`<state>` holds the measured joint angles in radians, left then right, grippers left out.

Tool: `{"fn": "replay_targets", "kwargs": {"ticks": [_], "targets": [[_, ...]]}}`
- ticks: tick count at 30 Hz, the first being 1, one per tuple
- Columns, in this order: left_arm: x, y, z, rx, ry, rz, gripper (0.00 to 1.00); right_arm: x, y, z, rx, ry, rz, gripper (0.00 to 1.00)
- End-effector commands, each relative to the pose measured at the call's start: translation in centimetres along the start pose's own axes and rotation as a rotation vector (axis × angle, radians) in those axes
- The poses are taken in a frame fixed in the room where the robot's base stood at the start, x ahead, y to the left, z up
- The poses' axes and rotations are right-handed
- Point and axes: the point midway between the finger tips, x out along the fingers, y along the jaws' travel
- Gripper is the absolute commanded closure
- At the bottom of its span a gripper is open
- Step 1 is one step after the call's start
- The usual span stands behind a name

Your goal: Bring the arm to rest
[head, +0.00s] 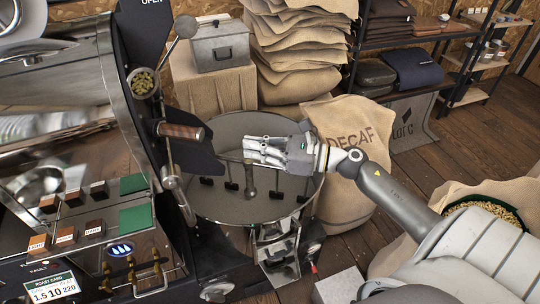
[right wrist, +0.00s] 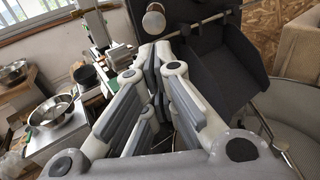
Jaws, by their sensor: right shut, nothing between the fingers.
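My right arm comes in from the right in the head view. Its gripper (head: 262,150) is over the round cooling tray (head: 225,207) of the roaster, pointing left. Its fingers are shut with nothing between them, and they also show shut in the right wrist view (right wrist: 152,62). I cannot tell how high they are above the tray. My left gripper is not in view.
The roaster (head: 100,130) with a wooden-handled lever (head: 180,131) stands close to the left of the fingers. A DECAF sack (head: 345,190) is behind my forearm. An open sack of beans (head: 445,192) is at the right. Stacked sacks (head: 295,50) stand behind the tray.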

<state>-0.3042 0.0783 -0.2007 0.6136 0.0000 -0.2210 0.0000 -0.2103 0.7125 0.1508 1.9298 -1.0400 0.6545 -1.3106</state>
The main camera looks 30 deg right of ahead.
Motion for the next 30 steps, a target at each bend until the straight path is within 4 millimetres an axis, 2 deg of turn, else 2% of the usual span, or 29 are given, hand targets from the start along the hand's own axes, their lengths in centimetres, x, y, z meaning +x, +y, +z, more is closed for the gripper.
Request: {"fn": "replay_targets", "kwargs": {"ticks": [1, 3, 5, 12, 20, 25, 30], "targets": [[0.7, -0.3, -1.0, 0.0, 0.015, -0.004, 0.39, -0.9, 0.1, -0.5, -0.001, 0.004, 0.001, 1.0], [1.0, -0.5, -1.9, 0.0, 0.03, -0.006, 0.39, -1.8, 0.1, -0.3, 0.0, 0.003, 0.001, 1.0], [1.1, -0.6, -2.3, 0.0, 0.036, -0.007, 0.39, -2.3, 0.0, -0.3, -0.001, 0.002, 0.0, 1.0], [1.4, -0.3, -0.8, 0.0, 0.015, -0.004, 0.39, -3.4, 0.1, 0.0, -0.001, 0.001, 0.002, 1.0], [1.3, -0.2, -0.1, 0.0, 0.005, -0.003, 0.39, -3.1, -0.1, 0.4, 0.066, -0.037, -0.037, 1.0], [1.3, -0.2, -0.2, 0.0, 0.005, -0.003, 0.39, -2.8, -1.4, 1.4, 0.371, -0.197, -0.202, 1.0], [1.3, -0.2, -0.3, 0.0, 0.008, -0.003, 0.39, -3.9, -3.3, 0.5, 0.812, -0.395, -0.42, 1.0]]}}
